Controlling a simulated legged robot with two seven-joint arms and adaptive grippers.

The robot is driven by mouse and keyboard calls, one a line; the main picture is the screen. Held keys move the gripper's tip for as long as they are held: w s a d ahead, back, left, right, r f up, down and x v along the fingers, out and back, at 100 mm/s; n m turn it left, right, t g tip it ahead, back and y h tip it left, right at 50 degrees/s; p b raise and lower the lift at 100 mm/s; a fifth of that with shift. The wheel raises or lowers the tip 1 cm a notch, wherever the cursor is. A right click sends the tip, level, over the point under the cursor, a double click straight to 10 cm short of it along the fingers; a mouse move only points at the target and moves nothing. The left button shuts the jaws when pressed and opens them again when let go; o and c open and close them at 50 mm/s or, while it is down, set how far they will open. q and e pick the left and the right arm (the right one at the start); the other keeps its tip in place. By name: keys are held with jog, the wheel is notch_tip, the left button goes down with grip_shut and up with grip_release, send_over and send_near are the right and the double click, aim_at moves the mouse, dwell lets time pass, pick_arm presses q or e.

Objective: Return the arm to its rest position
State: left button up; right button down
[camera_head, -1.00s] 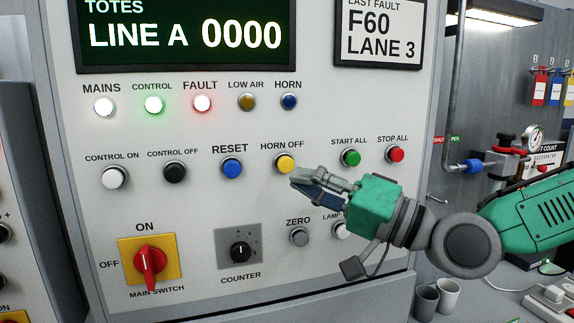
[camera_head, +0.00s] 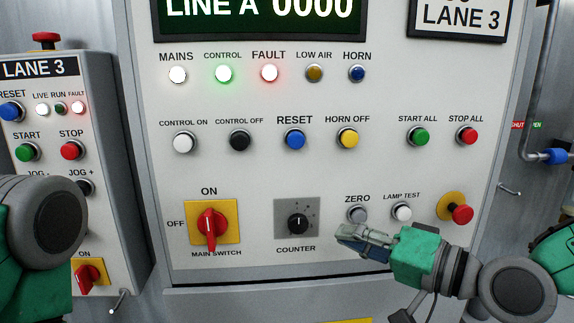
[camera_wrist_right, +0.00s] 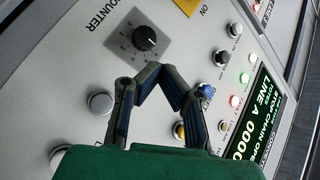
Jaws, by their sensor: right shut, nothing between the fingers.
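My right gripper (camera_head: 350,238) is shut and empty, in front of the control panel (camera_head: 250,180), just below the ZERO button (camera_head: 357,213) and right of the COUNTER knob (camera_head: 297,224) in the head view. In the right wrist view its fingertips (camera_wrist_right: 160,70) meet, with the COUNTER knob (camera_wrist_right: 145,38) beyond them. I cannot tell the exact gap to the panel. A green and grey part of my left arm (camera_head: 40,230) shows at the left edge of the head view; its gripper is out of view.
The panel carries the red main switch (camera_head: 209,226), the blue RESET button (camera_head: 295,139), the yellow HORN OFF button (camera_head: 347,138) and a red mushroom button (camera_head: 461,213). The LANE 3 box (camera_head: 95,170) stands at left. A pipe with a blue fitting (camera_head: 556,156) is at right.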

jog(key=s+d+f+g+h+b, duration=0.15)
jog(key=s+f, duration=0.25)
jog(key=f, duration=0.6)
jog(key=s+f+g+h+b, duration=0.1)
jog(key=s+f+g+h, duration=0.2)
jog(key=f, duration=0.8)
jog(key=s+d+f+g+h+b, duration=0.15)
jog(key=s+f, duration=0.25)
jog(key=f, duration=0.6)
jog(key=s+d+f+n+g+h+b, duration=0.1)
jog(key=s+d+f+n+g+h, duration=0.2)
jog(key=s+d+f, duration=0.9)
jog(key=s+f+g+h, duration=0.2)
jog(key=s+f+h, duration=0.1)
jog(key=shift+d+h+b, duration=0.3)
jog(key=shift+d, duration=0.05)
jog(key=shift+w+f, duration=0.1)
